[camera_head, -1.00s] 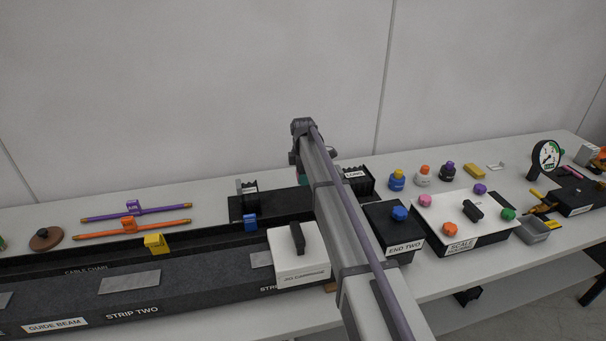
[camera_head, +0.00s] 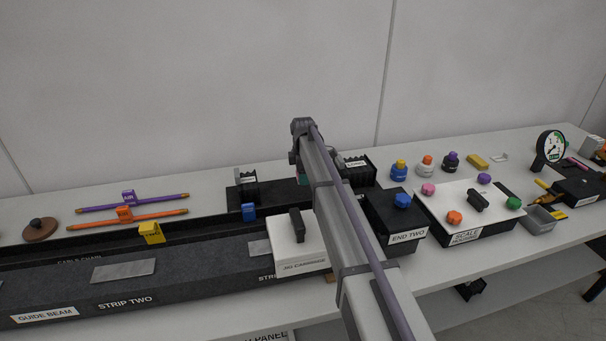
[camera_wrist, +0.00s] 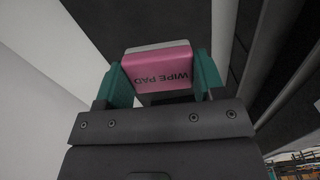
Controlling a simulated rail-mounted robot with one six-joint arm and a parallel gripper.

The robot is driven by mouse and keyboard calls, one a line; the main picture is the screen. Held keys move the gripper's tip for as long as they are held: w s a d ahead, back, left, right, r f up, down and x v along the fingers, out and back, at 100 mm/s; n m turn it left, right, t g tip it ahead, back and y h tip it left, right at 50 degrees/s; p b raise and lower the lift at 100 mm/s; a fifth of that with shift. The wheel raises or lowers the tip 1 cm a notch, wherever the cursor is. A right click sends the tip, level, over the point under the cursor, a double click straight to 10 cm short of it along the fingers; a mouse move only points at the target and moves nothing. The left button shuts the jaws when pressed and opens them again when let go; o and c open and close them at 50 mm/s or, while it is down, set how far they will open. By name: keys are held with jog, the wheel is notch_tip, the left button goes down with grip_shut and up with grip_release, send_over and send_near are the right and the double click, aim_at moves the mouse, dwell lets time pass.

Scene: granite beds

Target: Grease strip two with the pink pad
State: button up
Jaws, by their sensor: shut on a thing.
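The pink pad (camera_wrist: 158,68), marked WIPE PAD, has a pale backing and sits between the teal fingers of my gripper (camera_wrist: 160,78) in the wrist view. My gripper is shut on it. In the head view my own arm hides the pad and most of the gripper, which is over the back of the bench. Strip two (camera_head: 124,270) is a flat grey metal plate on top of the dark guide beam (camera_head: 200,277), above the label STRIP TWO. The pad is well apart from it. A second grey plate (camera_head: 259,247) is partly hidden by the white carriage.
The white carriage (camera_head: 300,250) with a black handle sits on the beam, right of strip two. A yellow tag block (camera_head: 151,233) and a blue one (camera_head: 249,212) stand behind the beam. The END TWO block (camera_head: 405,236) and SCALE box (camera_head: 467,239) stand to the right.

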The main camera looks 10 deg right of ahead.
aim_at(303, 192)
jog(key=shift+f+b, duration=2.5)
jog(key=shift+f, duration=0.2)
jog(key=o, duration=0.5)
jog(key=shift+r, duration=0.2)
jog(key=o, duration=0.4)
jog(key=c, duration=1)
jog(key=shift+r+p, duration=0.1)
jog(key=shift+p, duration=0.2)
jog(key=shift+c, duration=0.3)
notch_tip(303, 192, up, 8)
jog(key=p, duration=0.8)
